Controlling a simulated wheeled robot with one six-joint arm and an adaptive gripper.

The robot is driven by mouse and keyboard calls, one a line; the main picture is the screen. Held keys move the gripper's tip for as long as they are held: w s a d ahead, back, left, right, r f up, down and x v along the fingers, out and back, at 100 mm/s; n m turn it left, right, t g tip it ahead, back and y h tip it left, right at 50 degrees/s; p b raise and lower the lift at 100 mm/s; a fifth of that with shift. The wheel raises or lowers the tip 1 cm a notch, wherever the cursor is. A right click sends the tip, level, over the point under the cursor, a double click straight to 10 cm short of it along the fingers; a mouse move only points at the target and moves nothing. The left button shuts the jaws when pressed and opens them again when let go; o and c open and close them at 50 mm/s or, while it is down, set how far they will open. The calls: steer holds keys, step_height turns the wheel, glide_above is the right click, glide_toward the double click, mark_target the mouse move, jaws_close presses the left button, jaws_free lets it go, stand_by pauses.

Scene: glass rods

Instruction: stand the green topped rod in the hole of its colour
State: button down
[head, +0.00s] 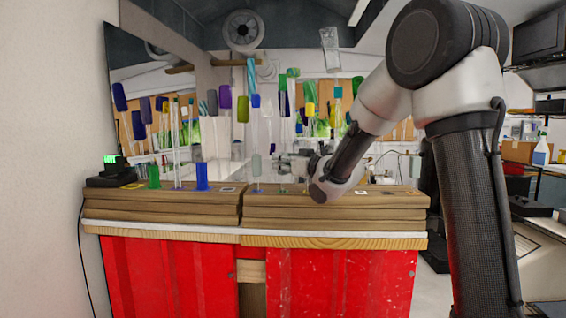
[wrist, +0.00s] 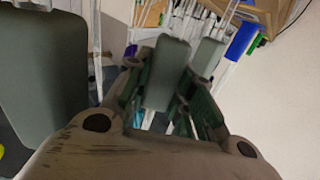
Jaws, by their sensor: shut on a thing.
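My gripper (head: 287,160) is low over the right half of the wooden bench, at the end of my arm. In the wrist view its two grey-green finger pads (wrist: 187,66) are close together. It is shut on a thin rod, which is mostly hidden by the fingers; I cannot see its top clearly. A small green mark (head: 282,191) lies on the bench top just below the gripper. Whether the rod's lower end is in a hole there is too small to tell.
A grey-topped rod (head: 256,166) stands just left of the gripper; a large grey-green shape (wrist: 40,80) fills the wrist view's left. A green piece (head: 154,177), clear rods (head: 176,150) and a blue piece (head: 201,177) stand on the left half. A white-framed square (head: 361,192) lies right.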

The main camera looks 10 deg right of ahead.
steer(key=shift+f, duration=0.25)
steer(key=c, duration=1.1)
jaws_free()
steer(key=shift+c, duration=0.2)
